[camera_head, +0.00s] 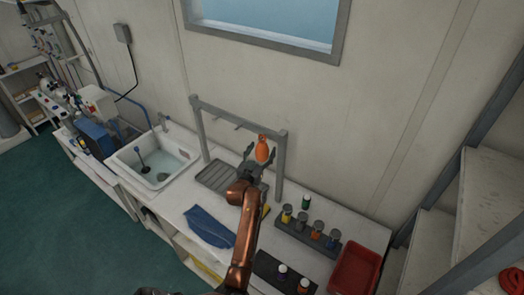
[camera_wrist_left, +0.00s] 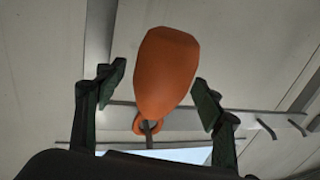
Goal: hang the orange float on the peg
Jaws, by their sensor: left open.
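The orange float (camera_head: 262,152) is upright below the right end of the rack's crossbar, its narrow eye end up. In the left wrist view the float (camera_wrist_left: 166,72) lies between the spread fingers, with a visible gap on each side. A grey peg (camera_wrist_left: 149,137) shows at its eye, and the eye appears to be around it. My left gripper (camera_head: 259,158) is open around the float, apart from it. Two bare pegs (camera_head: 238,126) stick out farther left on the crossbar. My right gripper is not in view.
The grey rack (camera_head: 281,170) stands on the white counter over a ribbed drain tray (camera_head: 216,175). A sink (camera_head: 152,160) is at left, a blue cloth (camera_head: 209,226) in front. Bottles in a dark holder (camera_head: 308,233) and a red tray (camera_head: 354,270) are at right.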

